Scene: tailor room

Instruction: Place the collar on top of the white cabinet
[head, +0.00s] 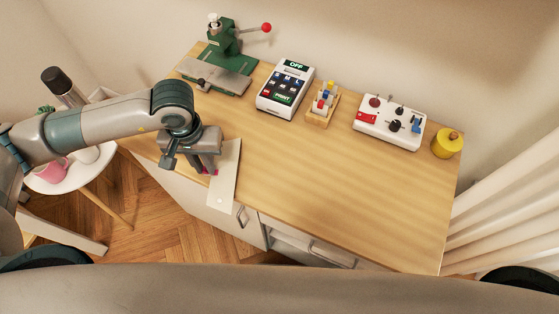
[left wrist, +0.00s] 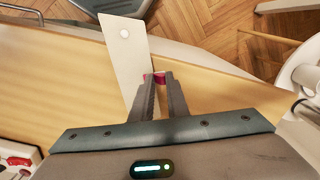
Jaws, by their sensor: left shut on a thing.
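The collar (head: 227,170) is a flat, pale beige strip with a white round button near its outer end. It lies across the front left edge of the wooden top of the white cabinet (head: 232,222), with the button end sticking out past the edge. My left gripper (head: 208,171) is shut at the collar's left long edge. In the left wrist view, the collar (left wrist: 124,62) runs up from beside the fingertips (left wrist: 159,80), and a small magenta piece shows between them. The fingers hide part of the collar. My right gripper is not in view.
A green press (head: 228,60), a white keypad device (head: 286,90), a small wooden spool rack (head: 323,104), a white control box (head: 388,122) and a yellow round object (head: 448,143) line the back. The front and right of the top are clear. A white stool (head: 75,172) stands left.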

